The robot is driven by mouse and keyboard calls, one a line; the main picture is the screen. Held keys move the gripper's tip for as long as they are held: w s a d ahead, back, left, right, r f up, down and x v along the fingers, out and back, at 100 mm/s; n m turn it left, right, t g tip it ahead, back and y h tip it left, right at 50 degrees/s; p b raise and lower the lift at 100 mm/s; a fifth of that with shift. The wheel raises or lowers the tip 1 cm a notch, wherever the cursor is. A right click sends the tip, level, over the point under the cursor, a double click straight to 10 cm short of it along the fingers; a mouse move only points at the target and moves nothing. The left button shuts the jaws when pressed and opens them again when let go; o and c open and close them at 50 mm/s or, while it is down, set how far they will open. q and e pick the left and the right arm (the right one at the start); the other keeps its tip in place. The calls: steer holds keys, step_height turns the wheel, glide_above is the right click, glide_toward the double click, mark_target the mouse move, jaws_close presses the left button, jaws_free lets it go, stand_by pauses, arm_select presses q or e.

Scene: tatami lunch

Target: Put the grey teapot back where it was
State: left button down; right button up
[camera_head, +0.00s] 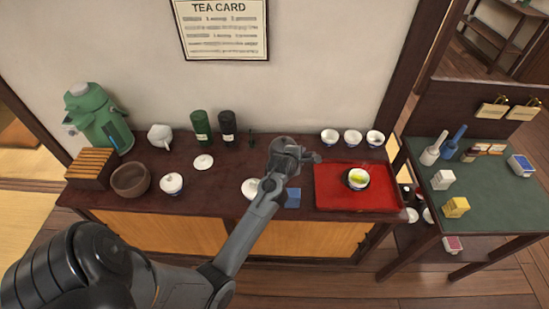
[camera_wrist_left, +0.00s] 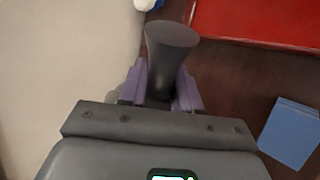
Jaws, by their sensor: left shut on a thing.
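The grey teapot (camera_wrist_left: 172,50) is held in my left gripper (camera_wrist_left: 163,78); the left wrist view shows a dark grey, flared part of it standing up between the purple-grey fingers. The fingers are shut on it. In the head view my left gripper (camera_head: 283,166) is over the back of the dark counter (camera_head: 225,172), left of the red tray. The dark grey teapot blends with the gripper there, so its full shape and its height above the counter are hard to tell. My right gripper is not in view.
The red tray (camera_head: 335,200) holds a cup of green tea (camera_head: 358,179). A blue block (camera_head: 293,197) lies left of it. Several white cups (camera_head: 352,137) stand behind the tray. Dark canisters (camera_head: 228,127), a white teapot (camera_head: 160,136) and a green flask (camera_head: 95,115) stand leftward.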

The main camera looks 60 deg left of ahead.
arm_select(q)
steer(key=shift+w+a+r, duration=0.15)
steer(key=shift+r, duration=0.15)
steer(key=s+a+f+b, duration=0.1)
steer(key=a+f, duration=0.1)
steer(key=a, duration=0.1)
steer(key=s+a+f, duration=0.1)
steer(key=a+f, duration=0.1)
steer(key=a, duration=0.2)
steer(key=s+a+f+b, duration=0.1)
steer(key=a+f, duration=0.1)
steer(key=a, duration=0.1)
steer(key=shift+a+f+b, duration=0.15)
steer(key=shift+a+b, duration=0.2)
steer(key=shift+f+b, duration=0.7)
steer(key=shift+f, duration=1.3)
steer(key=c, duration=1.2)
jaws_free()
steer(key=shift+f, duration=0.2)
steer(key=shift+c, duration=0.2)
steer(key=o, duration=0.5)
steer(key=shift+c, duration=0.2)
